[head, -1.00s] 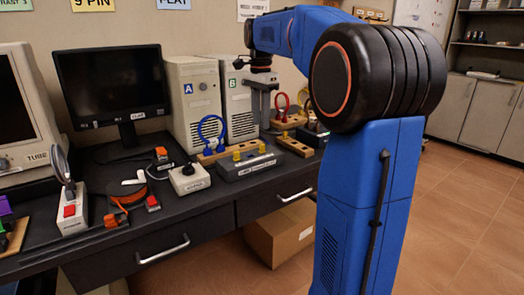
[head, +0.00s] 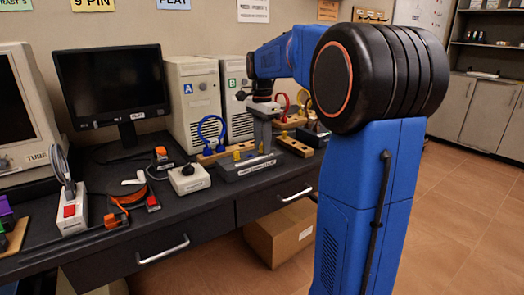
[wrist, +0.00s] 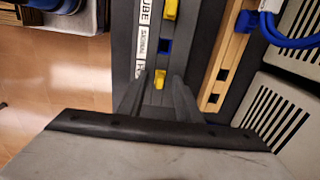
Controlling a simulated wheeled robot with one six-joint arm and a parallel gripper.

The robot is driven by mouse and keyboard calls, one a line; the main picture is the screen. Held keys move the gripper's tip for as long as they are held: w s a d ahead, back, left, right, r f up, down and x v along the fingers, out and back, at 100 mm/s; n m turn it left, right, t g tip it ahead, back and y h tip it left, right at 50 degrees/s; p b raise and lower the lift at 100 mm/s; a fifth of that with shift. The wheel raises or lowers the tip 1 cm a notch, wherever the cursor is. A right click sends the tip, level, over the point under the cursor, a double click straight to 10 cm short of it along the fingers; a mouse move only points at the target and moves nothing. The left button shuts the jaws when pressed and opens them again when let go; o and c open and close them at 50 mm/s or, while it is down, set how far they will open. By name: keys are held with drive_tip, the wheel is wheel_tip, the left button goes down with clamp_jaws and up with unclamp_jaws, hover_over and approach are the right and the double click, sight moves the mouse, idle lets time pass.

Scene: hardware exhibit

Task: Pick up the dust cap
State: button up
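Two small yellow caps sit upright on a long grey block (head: 247,168) on the bench; either could be the dust cap. One yellow cap (head: 237,156) is at the block's left end in the head view. In the wrist view the far yellow cap (wrist: 170,9) is near the top edge, and the near yellow cap (wrist: 159,78) lies between my fingertips. A square blue socket (wrist: 165,47) is between the caps. My gripper (wrist: 159,85) is open, its fingers on either side of the near cap with gaps visible. In the head view my gripper (head: 263,145) is over the block's right end.
A wooden strip (wrist: 226,65) with a blue cable plug lies beside the block, close to my right finger in the wrist view. Two beige computer towers (head: 195,105) stand behind. A white switch box (head: 189,179) is left of the block. The bench's front edge is close.

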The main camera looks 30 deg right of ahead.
clamp_jaws()
drive_tip(key=shift+r, duration=0.15)
